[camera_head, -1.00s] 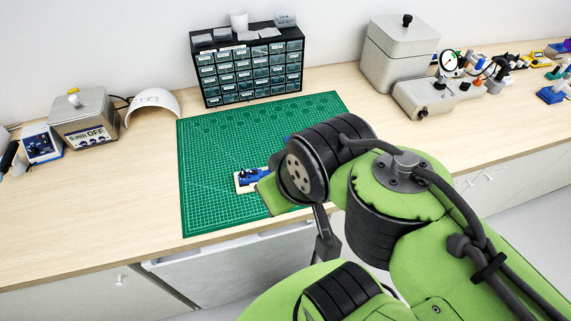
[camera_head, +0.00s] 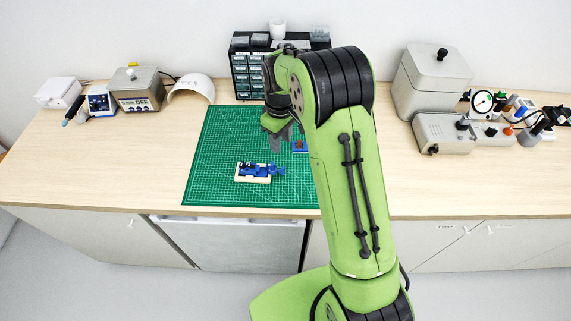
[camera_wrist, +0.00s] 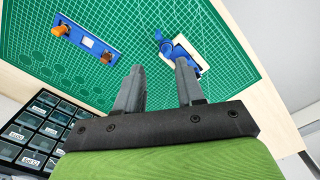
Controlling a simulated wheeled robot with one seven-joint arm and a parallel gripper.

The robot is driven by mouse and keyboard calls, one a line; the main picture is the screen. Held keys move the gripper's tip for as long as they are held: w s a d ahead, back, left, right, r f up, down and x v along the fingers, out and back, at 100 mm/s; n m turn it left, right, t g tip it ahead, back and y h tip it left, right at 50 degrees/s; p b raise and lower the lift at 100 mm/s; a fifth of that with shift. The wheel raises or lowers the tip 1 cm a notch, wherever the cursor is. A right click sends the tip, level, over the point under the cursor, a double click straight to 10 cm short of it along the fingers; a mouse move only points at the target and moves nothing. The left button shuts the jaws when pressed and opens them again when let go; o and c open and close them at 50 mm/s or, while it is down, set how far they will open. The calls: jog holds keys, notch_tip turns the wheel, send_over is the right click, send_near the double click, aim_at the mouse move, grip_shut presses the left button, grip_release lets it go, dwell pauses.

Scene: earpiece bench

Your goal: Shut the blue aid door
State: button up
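The blue aid (camera_head: 258,171) lies on a cream block (camera_head: 240,179) on the green mat, towards its front edge. A blue piece sticks out past the block's right end; whether this is the door, and how far open it is, I cannot tell. In the wrist view the blue aid (camera_wrist: 178,48) is beyond my right-hand finger, which partly covers the cream block (camera_wrist: 197,58). My gripper (camera_head: 283,139) hangs above the mat, behind the aid in the head view. Its two fingers are apart with nothing between them in the wrist view (camera_wrist: 160,66).
A blue plate with orange knobs (camera_wrist: 88,40) lies on the green mat (camera_head: 212,150), beside my arm in the head view (camera_head: 299,147). A drawer cabinet (camera_head: 240,75) stands behind the mat. Grey machines (camera_head: 428,85) stand at right.

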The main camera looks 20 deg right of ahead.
aim_at(283, 168)
jog(key=f, duration=1.2)
jog(key=shift+d+f, duration=0.25)
grip_shut()
